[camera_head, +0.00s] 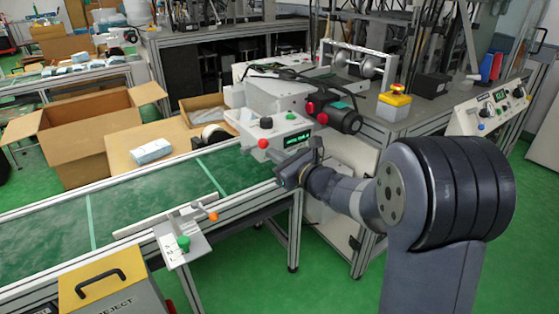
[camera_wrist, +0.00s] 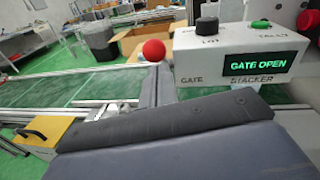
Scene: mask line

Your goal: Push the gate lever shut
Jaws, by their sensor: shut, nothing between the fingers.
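The stacker box (camera_head: 274,134) stands at the far edge of the green conveyor. A red ball knob (camera_head: 263,143) shows at its front, left of the lit display. In the wrist view the red ball (camera_wrist: 154,50) sits left of the box's GATE label, with a grey bar below it. The display (camera_wrist: 243,65) reads GATE OPEN. My gripper (camera_head: 286,173) is shut and empty, just in front of the box and below the ball. In the wrist view my dark gripper (camera_wrist: 170,120) fills the lower part; I cannot tell if it touches the lever.
A bracket with an orange ball handle (camera_head: 213,216) and a green knob (camera_head: 183,242) sits on the conveyor's near rail. A yellow reject bin (camera_head: 105,277) stands at the lower left. Black knob (camera_wrist: 207,25) and green button (camera_wrist: 260,24) top the box.

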